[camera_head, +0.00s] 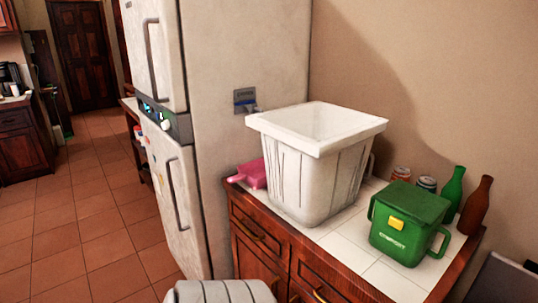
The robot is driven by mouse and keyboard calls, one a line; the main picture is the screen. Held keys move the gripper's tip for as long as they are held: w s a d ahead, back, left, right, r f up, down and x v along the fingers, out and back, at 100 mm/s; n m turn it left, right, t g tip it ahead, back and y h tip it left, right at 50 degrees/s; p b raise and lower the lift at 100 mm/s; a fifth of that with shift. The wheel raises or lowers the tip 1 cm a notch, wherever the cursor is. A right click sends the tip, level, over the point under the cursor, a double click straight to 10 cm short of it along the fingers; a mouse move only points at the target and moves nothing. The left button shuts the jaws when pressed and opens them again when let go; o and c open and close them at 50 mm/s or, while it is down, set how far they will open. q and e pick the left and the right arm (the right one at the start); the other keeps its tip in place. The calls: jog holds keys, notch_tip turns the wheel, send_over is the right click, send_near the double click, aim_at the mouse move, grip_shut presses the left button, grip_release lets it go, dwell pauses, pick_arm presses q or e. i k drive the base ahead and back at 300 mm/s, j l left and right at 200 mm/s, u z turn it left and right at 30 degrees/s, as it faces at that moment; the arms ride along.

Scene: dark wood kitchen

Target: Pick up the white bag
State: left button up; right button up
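I see no clear bag. The white thing that stands out is a tall, open-topped container (305,180) with a square rim and creased or ribbed sides. It stands upright on the tiled counter beside the fridge. I cannot tell whether it is a bag or a rigid bin, and its inside shows only white. Neither of my grippers is in view, and nothing is seen touching the container.
The counter (350,260) also holds a green compost bin (405,228), two cans (426,184), a green bottle (453,194), a brown bottle (476,206) and a pink item (252,173). The fridge (215,100) stands left. Tiled floor (85,230) is open farther left.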

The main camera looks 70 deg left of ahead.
aim_at(317, 152)
jog(key=j+u, duration=0.1)
jog(key=u, duration=1.9)
